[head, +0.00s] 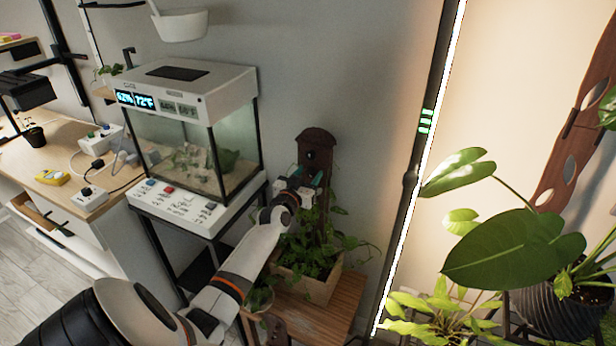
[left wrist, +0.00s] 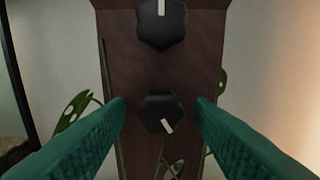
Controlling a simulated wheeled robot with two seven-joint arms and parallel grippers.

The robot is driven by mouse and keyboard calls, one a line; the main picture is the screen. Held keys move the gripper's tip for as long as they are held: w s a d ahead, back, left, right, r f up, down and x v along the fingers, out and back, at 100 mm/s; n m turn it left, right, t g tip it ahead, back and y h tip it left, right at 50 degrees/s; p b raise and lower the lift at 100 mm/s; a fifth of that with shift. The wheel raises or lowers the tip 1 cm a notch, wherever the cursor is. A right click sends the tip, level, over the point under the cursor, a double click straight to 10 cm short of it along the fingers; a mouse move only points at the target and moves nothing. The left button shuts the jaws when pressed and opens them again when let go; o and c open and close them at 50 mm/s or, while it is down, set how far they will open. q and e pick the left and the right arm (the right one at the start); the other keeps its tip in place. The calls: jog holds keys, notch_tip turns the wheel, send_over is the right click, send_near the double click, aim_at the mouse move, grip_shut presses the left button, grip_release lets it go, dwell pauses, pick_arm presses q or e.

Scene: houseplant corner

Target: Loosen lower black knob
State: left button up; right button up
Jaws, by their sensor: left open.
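The lower black knob (left wrist: 160,112) sits on a brown upright board (left wrist: 140,70), its white mark pointing down and slightly right. My left gripper (head: 308,184) is open in front of the board. In the left wrist view its teal fingers stand on either side of the lower knob, with gaps visible between them and it. An upper black knob (left wrist: 161,22) with a white mark pointing up sits above; it also shows in the head view (head: 310,155). In the head view my gripper hides the lower knob. My right gripper is not in view.
The board rises from a wooden planter (head: 318,288) with leafy plants on a wooden stand (head: 325,322). A glass terrarium (head: 190,150) stands to the left. A lit vertical pole (head: 420,160) and a large-leaved plant (head: 505,248) are to the right.

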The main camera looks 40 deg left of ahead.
pick_arm(q)
jog(key=shift+w, duration=0.15)
jog(key=shift+c, duration=0.6)
jog(key=c, duration=0.9)
jog(key=shift+o, duration=0.2)
